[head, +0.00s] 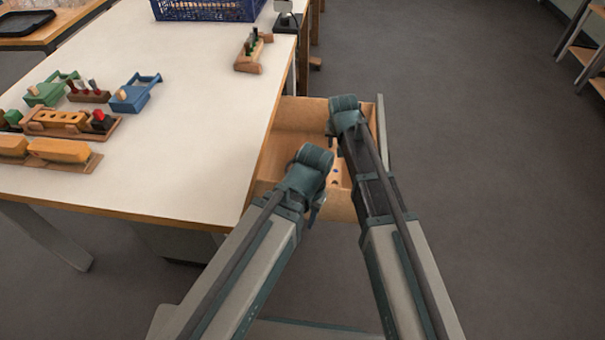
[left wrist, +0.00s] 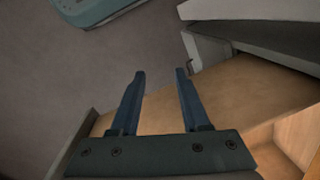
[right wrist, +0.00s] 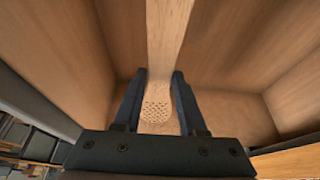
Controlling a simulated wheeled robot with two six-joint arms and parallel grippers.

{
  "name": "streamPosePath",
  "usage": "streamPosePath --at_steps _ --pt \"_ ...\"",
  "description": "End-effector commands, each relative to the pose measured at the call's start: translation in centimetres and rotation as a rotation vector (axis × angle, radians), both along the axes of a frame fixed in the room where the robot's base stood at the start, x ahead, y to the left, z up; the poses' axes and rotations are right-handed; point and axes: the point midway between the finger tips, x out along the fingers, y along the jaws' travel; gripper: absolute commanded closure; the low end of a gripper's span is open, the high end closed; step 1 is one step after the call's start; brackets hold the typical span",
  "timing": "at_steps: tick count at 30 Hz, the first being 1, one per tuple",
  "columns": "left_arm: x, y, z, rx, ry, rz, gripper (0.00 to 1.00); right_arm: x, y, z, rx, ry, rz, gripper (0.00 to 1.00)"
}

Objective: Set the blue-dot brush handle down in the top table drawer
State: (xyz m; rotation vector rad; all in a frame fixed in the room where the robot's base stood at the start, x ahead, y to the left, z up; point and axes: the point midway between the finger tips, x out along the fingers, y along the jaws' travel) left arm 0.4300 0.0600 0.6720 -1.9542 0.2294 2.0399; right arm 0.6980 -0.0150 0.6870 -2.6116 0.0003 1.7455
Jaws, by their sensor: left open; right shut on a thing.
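The brush handle (right wrist: 168,40) is light wood with a head full of small holes. My right gripper (right wrist: 160,78) is shut on it, and in the right wrist view it is inside the open drawer (right wrist: 235,55). The drawer (head: 300,115) sticks out from the table's right side in the head view. No blue dot can be made out clearly. Whether the handle touches the drawer floor cannot be told. My left gripper (left wrist: 159,74) is open and empty near the drawer's edge. In the head view my arms hide part of the drawer.
The white table (head: 180,150) holds several coloured wooden fixtures at the left, a small wooden rack (head: 250,55) near the drawer and a blue crate (head: 208,10) at the back. Grey floor (head: 480,180) is clear on the right.

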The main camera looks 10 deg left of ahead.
Motion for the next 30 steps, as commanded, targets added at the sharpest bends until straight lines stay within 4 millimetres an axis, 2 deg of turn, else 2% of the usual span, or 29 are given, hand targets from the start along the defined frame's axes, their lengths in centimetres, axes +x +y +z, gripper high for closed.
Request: streamPosePath --at_steps 8,19,26,30 --pt "0.0 0.0 -0.9 0.0 0.0 0.0 0.54 0.0 0.0 -0.9 0.0 0.0 0.0 1.0" --pt "0.0 0.0 -6.1 0.0 0.0 0.0 0.54 0.0 0.0 -6.1 0.0 0.0 0.0 1.0" --pt "0.0 0.1 -6.4 0.002 -0.001 -0.001 0.54 0.0 0.0 -6.4 0.0 0.0 0.0 1.0" --pt "0.0 0.1 -7.3 0.003 -0.001 -0.001 0.54 0.0 0.0 -7.3 0.0 0.0 0.0 1.0"
